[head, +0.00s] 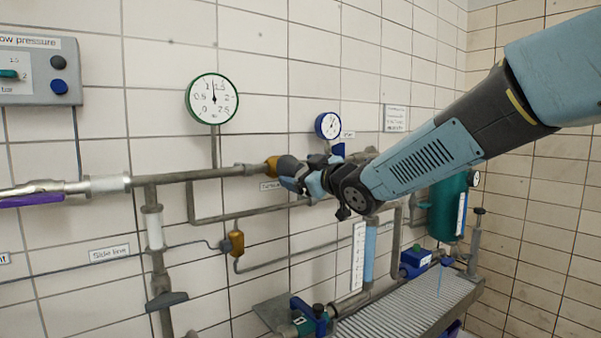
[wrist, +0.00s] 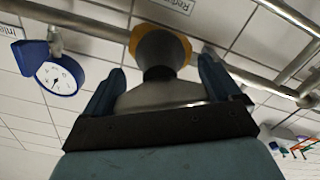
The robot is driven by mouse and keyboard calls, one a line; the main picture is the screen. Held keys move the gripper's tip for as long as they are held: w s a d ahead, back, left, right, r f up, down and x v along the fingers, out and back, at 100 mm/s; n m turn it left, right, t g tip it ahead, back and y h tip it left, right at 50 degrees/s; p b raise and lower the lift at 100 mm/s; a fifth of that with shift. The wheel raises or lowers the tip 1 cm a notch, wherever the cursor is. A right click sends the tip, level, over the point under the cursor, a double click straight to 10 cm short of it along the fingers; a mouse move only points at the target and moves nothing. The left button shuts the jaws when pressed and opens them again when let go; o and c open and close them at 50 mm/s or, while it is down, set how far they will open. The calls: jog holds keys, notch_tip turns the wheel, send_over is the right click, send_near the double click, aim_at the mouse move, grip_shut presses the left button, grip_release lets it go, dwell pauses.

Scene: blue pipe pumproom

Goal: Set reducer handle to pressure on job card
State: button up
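The reducer has a brass-coloured body (head: 272,166) on the horizontal pipe, below the large gauge. In the wrist view, its dark grey round handle (wrist: 162,50) sits in front of a yellow-brass rim. My gripper (wrist: 162,72) faces the handle, with one blue finger on each side and visible gaps between fingers and handle. In the head view my gripper (head: 290,172) is at the reducer and hides the handle. The green-rimmed gauge (head: 213,98) has its needle pointing nearly straight up, between 1 and 1.5. A white paper card (head: 395,118) hangs on the wall; its text is unreadable.
A blue-rimmed gauge (head: 328,126) is right of the reducer; it also shows in the wrist view (wrist: 60,77). Pipes run around my gripper. A grey low-pressure panel (head: 38,70) is at left. A ribbed bench (head: 410,305) and green tank (head: 447,208) stand at right.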

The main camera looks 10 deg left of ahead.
jog(key=c, duration=0.6)
jog(key=shift+n, duration=1.2)
jog(key=shift+c, duration=0.2)
jog(key=o, duration=0.8)
jog(key=shift+o, duration=0.2)
jog(key=shift+s+d, duration=0.1)
jog(key=v, duration=1.3)
jog(key=shift+s+d, duration=0.15)
jog(key=shift+f, duration=0.1)
